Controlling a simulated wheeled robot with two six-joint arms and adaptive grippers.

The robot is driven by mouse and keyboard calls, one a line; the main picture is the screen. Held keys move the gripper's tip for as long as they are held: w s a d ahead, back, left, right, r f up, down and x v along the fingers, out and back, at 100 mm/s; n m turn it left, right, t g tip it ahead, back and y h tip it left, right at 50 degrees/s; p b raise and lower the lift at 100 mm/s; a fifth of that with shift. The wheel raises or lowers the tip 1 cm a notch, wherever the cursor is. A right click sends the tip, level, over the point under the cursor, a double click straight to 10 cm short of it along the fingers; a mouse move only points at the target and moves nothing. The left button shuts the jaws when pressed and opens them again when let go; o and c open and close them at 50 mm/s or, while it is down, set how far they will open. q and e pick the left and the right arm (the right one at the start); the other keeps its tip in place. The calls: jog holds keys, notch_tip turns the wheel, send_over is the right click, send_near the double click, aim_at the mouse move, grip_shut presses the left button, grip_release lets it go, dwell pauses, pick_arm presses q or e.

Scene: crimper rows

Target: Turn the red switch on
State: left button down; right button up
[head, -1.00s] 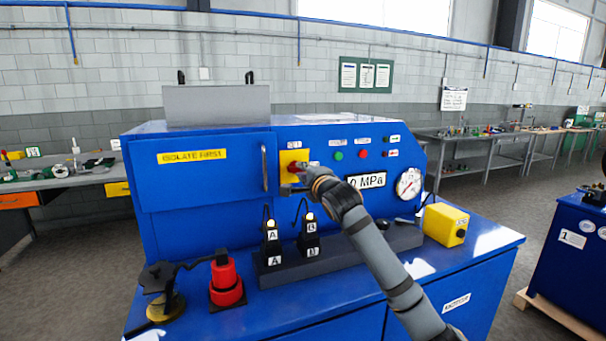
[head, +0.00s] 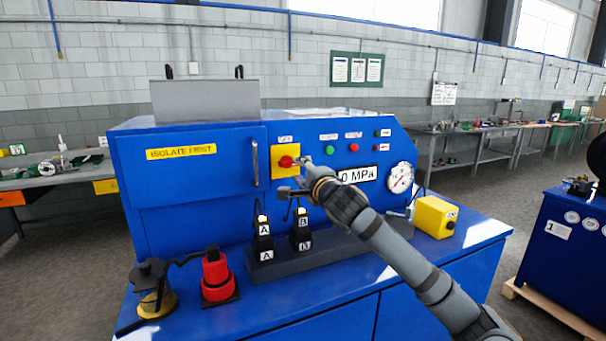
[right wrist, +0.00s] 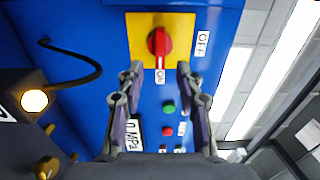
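The red switch (head: 287,161) is a rotary knob on a yellow plate on the blue machine's front. In the right wrist view the red switch (right wrist: 159,41) has its handle lined up toward the ON label (right wrist: 159,76). The OFF label (right wrist: 203,43) is at the plate's other side. My right gripper (head: 294,177) is just right of and below the switch in the head view. In the right wrist view my right gripper (right wrist: 158,74) is open and empty, its fingertips short of the knob and apart from it. My left gripper is not in view.
Green (head: 329,150) and red (head: 354,148) buttons, a 0 MPa display (head: 358,174) and a gauge (head: 400,177) are to the right. Below stand black units A (head: 263,240) and B (head: 301,230), a red cylinder (head: 216,276) and a yellow box (head: 435,217).

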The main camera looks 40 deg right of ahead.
jog(key=shift+v, duration=1.25)
jog(key=shift+r, duration=0.1)
